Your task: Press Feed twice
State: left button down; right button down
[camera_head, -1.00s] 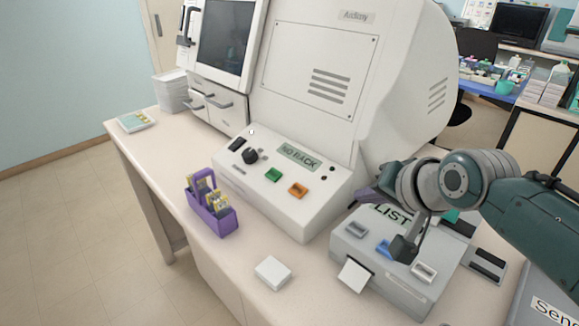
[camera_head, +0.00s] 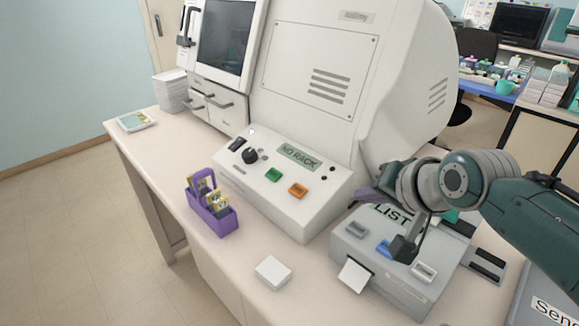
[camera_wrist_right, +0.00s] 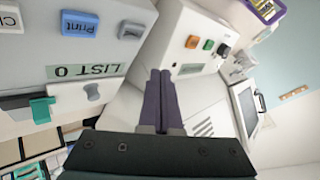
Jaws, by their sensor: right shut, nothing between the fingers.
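The grey label printer (camera_head: 400,285) stands at the right of the bench, with a display reading "LIST" (camera_head: 391,215). On its front are a grey button (camera_head: 357,230), a blue button (camera_head: 384,248) and a pale button (camera_head: 424,272); a paper label sticks out below. The wrist view shows the blue button (camera_wrist_right: 80,23) marked "Print" and the grey button (camera_wrist_right: 132,27), whose marking I cannot read. My right gripper (camera_head: 364,196) is shut and empty, its purple fingers (camera_wrist_right: 160,74) beside the printer's display end, apart from the buttons. My left gripper is not in view.
The large white stainer (camera_head: 325,115) stands behind, its panel reading "NO RACK" with green and orange buttons. A purple slide rack (camera_head: 213,219) and a small white box (camera_head: 272,272) are on the bench (camera_head: 160,165). Bare bench lies around them.

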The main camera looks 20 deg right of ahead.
jog(key=shift+w, duration=0.1)
dwell(0.7)
jog(key=w+r+n+t+b, duration=0.2)
jog(key=w+r+n+b, duration=0.15)
jog(key=r+n, duration=0.35)
jog(key=n+g+y+b, duration=0.1)
jog(key=n+g+b, duration=0.15)
jog(key=n, duration=0.95)
send_over(362, 231)
notch_tip(362, 231, down, 3)
jog(key=shift+s+f+t+b, duration=0.1)
jog(key=shift+t+b, duration=0.15)
jog(key=shift+b, duration=0.05)
notch_tip(362, 231, down, 7)
jog(key=b, duration=0.8)
jog(key=shift+f, duration=0.2)
jog(key=shift+f+b, duration=0.55)
jog(key=shift+f, duration=0.15)
